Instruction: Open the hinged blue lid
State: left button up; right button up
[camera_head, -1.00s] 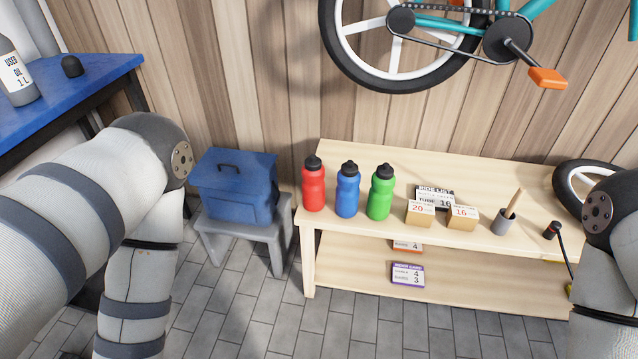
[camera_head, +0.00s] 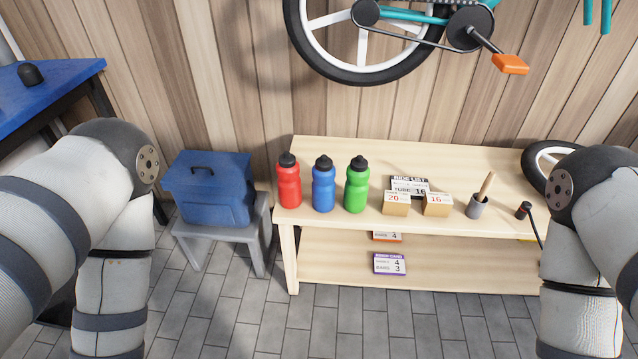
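A blue box stands on a grey stool (camera_head: 221,233) left of the wooden workbench. My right arm is at the right edge, in front of the bench's right end. Both grippers are out of view.
A blue table (camera_head: 60,88) is at the left. Grey floor tiles (camera_head: 240,320) are clear in front.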

aim_at(193, 170)
jog(key=i+l, duration=0.2)
jog(key=l, duration=0.2)
jog(key=i+l, duration=0.2)
jog(key=l, duration=0.2)
jog(key=i+l, duration=0.2)
jog(key=l, duration=0.25)
